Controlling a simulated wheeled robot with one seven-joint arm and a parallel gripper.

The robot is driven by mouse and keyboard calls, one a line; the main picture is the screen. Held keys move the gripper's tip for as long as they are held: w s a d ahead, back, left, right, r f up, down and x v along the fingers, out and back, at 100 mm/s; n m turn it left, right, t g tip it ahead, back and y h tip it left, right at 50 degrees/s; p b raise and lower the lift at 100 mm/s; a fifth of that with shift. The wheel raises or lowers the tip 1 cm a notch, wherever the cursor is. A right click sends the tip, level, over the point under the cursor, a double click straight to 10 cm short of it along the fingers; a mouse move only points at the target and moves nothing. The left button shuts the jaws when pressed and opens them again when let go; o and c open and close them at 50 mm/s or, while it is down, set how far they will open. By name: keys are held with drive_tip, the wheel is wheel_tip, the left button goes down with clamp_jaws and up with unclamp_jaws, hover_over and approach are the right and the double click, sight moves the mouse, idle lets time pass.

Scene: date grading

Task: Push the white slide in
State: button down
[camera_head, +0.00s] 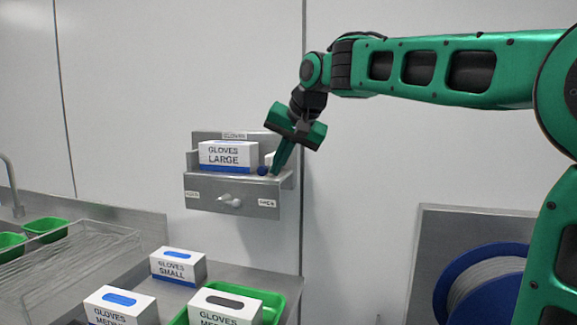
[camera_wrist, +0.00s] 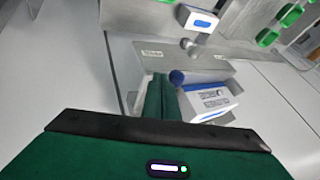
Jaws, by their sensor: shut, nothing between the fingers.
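A small wall-mounted metal holder (camera_head: 205,190) has a pale, rounded knob (camera_head: 229,201) sticking out of its front; this looks like the white slide, though how far it is out is hard to tell. The knob also shows in the wrist view (camera_wrist: 189,45), beyond my fingertips. My gripper (camera_head: 274,172) is shut and empty, pointing down at the right end of the holder's top, beside a blue ball (camera_head: 262,171). In the wrist view, my shut fingers (camera_wrist: 163,80) are just left of the blue ball (camera_wrist: 177,77). I cannot tell whether they touch anything.
A GLOVES LARGE box (camera_head: 228,155) stands in the holder, left of my fingers; a white piece (camera_head: 269,159) shows partly behind them. Below are a GLOVES SMALL box (camera_head: 178,267), more glove boxes and a green tray (camera_head: 272,300). A blue reel (camera_head: 450,290) is at right.

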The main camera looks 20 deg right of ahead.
drive_tip(key=shift+w+a, duration=0.1)
drive_tip(key=shift+a, duration=0.1)
drive_tip(key=w+a, duration=0.3)
drive_tip(key=a, duration=0.2)
drive_tip(key=shift+w, duration=0.35)
